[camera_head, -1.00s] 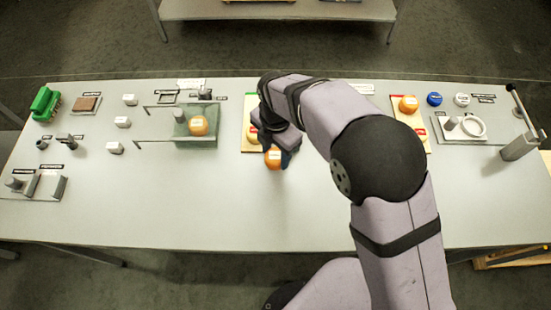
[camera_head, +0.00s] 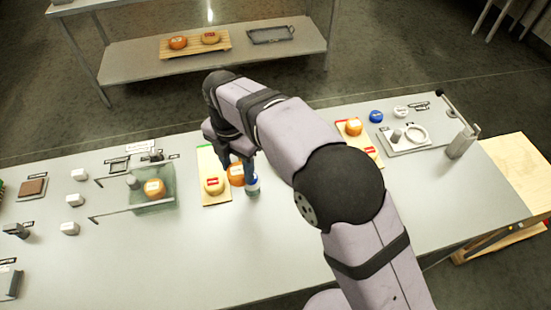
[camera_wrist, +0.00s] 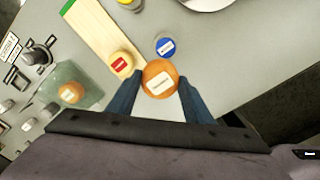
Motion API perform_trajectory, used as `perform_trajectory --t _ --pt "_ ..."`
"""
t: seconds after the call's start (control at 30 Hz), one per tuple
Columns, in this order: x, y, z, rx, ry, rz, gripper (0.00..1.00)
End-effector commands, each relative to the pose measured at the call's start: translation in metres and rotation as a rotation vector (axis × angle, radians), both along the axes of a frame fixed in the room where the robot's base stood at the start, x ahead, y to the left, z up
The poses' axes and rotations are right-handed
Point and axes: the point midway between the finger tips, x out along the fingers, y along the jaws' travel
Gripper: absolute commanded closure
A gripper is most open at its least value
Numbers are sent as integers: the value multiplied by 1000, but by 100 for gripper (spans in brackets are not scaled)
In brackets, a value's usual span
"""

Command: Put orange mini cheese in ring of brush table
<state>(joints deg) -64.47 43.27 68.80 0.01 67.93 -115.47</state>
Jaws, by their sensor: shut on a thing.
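My gripper (camera_head: 237,178) is shut on an orange mini cheese (camera_wrist: 160,78) with a white label. The wrist view shows the cheese between the two blue fingers. In the head view, this orange cheese (camera_head: 236,173) is just right of a board; its height above the table is hard to tell. The brush table (camera_head: 386,145) is a grey plate at the right, with a white ring (camera_head: 424,136) and a small upright grey piece on it. The ring is well apart from my gripper and looks empty.
The board (camera_head: 208,163) holds a red-labelled yellow cheese (camera_head: 213,186). Another board with cheeses (camera_head: 353,127) stands between my gripper and the ring. A greenish tray (camera_head: 168,199) is left. The front table is clear.

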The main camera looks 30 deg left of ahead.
Motion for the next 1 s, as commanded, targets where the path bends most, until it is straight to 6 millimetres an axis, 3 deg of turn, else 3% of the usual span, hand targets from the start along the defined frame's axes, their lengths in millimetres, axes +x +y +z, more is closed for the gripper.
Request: perform_trajectory --t 0.03,0.23,0.5,0.73,1.0 --pt "14 4 13 2 -1 -4 82" --pt "65 10 36 0 0 -5 82" --pt "126 0 62 0 0 -3 82" --pt "159 -15 75 0 0 -1 82" --pt "172 -25 79 0 0 2 82"
